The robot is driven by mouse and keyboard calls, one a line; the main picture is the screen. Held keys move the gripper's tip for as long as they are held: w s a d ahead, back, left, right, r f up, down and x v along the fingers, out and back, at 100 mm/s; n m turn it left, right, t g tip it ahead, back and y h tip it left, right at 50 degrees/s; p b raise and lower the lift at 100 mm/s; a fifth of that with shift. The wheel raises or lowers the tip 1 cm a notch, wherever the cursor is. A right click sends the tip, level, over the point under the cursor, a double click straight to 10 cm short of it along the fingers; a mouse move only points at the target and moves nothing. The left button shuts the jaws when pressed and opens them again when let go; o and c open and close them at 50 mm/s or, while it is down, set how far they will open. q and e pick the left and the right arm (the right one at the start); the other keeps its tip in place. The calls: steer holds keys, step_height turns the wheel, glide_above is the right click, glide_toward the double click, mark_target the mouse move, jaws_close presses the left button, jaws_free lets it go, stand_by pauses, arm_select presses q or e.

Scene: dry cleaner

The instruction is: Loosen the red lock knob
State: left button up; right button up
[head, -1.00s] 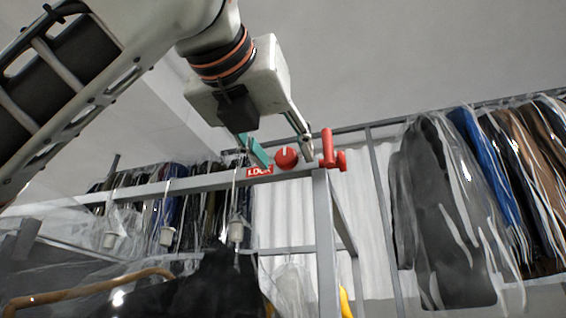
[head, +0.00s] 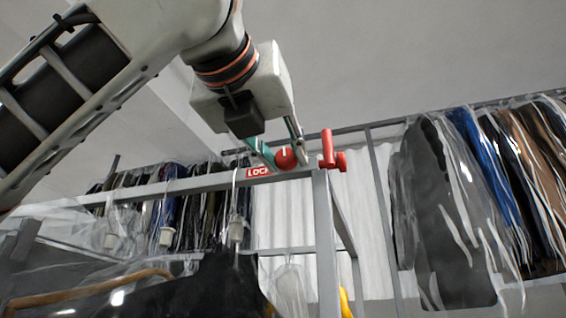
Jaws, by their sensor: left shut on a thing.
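The red lock knob (head: 286,159) is a round red knob with a white mark, on the grey rail near its corner. A red LOCK label (head: 258,172) sits on the rail just left of it. My left gripper (head: 287,160) reaches down from above and is shut on the knob, with one finger on its left side and one on its right. The fingers partly cover the knob's sides. My right gripper is not in view.
A red crank handle (head: 329,152) stands close to the right of the knob, at the rail's corner. Bagged garments hang at right (head: 440,215) and behind the rail at left. A dark bagged garment (head: 205,285) hangs in front, below the rail.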

arm_select(q)
steer(key=n+b, duration=0.1)
steer(key=n, duration=0.2)
steer(key=shift+n, duration=0.4)
steer(key=n+b, duration=0.1)
steer(key=n, duration=0.3)
steer(key=shift+n, duration=0.3)
steer(key=n+b, duration=0.1)
steer(key=n, duration=0.3)
steer(key=shift+n, duration=0.3)
steer(key=shift+n+b, duration=0.7)
steer(key=shift+n, duration=1.3)
steer(key=o, duration=1.1)
